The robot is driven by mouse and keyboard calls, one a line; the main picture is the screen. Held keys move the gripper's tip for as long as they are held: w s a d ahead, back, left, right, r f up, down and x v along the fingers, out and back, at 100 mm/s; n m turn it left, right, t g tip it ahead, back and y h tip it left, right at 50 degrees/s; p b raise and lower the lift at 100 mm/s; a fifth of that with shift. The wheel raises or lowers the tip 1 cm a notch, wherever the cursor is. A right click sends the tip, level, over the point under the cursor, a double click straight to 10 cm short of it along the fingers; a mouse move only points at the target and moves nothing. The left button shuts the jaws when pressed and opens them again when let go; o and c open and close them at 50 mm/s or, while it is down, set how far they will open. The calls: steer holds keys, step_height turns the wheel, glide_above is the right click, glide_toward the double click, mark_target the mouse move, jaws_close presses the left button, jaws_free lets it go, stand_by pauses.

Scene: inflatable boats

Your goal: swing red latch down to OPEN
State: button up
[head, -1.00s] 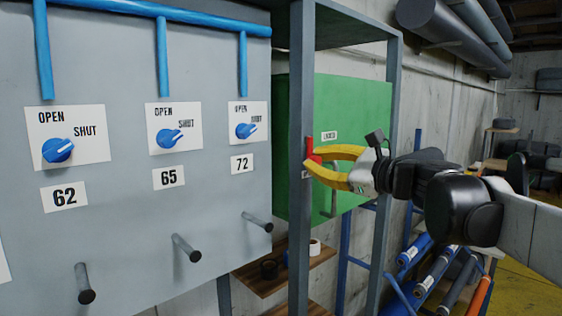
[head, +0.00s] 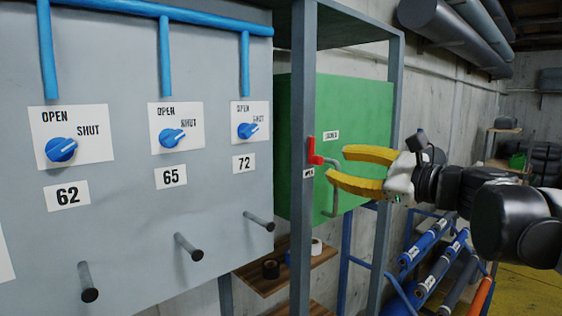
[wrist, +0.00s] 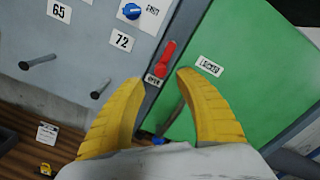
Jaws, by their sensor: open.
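The red latch (head: 312,152) sits on the grey post at the edge of the green door (head: 353,130). In the head view it shows an upright part and a short stub toward the right. It also shows in the wrist view (wrist: 164,62), just beyond the fingertips. A LOCKED label (head: 331,135) is right of it, and an OPEN label (head: 308,173) is just below it. My gripper (head: 337,163) is open and empty, with yellow fingers apart from the latch, to its right. In the wrist view my gripper (wrist: 160,79) has the OPEN label between its tips.
A grey door handle (head: 333,193) is on the green door below my fingers. The grey panel (head: 150,220) at left has blue knobs and protruding pegs. A wooden shelf (head: 250,280) holds tape rolls below. A grey frame post (head: 391,160) stands at the right.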

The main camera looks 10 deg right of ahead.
steer(key=v, duration=0.5)
steer(key=shift+s+d, duration=0.1)
steer(key=s+a+f+n+g+h+b, duration=0.1)
steer(key=s+a+f+n+g+b, duration=0.15)
steer(key=f+b, duration=0.65)
steer(key=s+a+f+n+g+h+b, duration=0.1)
steer(key=s+a+f+n+h+b, duration=0.2)
steer(key=f, duration=1.3)
steer(key=s+a+f+n+g+b, duration=0.2)
steer(key=a+f+n+b, duration=0.3)
steer(key=f, duration=0.7)
steer(key=s+d+f+n+h+b, duration=0.2)
steer(key=f+b, duration=0.4)
steer(key=f, duration=0.5)
steer(key=s+d+f+n+g+h+b, duration=0.1)
steer(key=s+f+n+b, duration=0.3)
steer(key=f, duration=0.6)
steer(key=s+d+f+n+g+h+b, duration=0.1)
steer(key=s+d+f+n+h+b, duration=0.2)
steer(key=f+b, duration=0.5)
step_height(320, 180, down, 4)
steer(key=shift+s+d+r+n+h, duration=0.15)
steer(key=shift+s+d+n+h, duration=0.25)
steer(key=shift+n, duration=0.45)
steer(key=shift+d, duration=0.1)
